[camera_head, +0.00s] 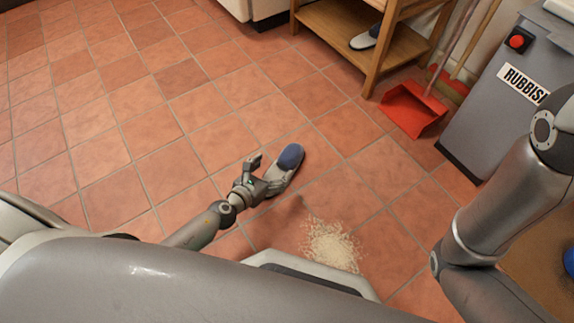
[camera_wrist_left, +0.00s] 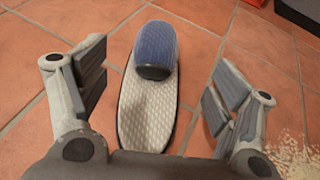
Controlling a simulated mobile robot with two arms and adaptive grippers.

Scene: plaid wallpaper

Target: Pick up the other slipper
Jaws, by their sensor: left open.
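A slipper with a blue toe and pale textured insole (camera_head: 290,158) lies on the tiled floor. My left gripper (camera_head: 262,174) is at its heel end. In the left wrist view the slipper (camera_wrist_left: 150,105) lies between the two spread fingers of the left gripper (camera_wrist_left: 152,88), with a gap on each side. That gripper is open and holds nothing. Another blue-toed slipper (camera_head: 363,41) rests on the lower shelf of a wooden rack at the top. My right arm is at the right side of the head view; its gripper is not seen.
Pale crumbs (camera_head: 331,246) are scattered on the floor near my base. A red dustpan (camera_head: 411,108) lies by the grey rubbish bin (camera_head: 500,85). The wooden rack (camera_head: 335,28) stands at the top. Floor to the left is clear.

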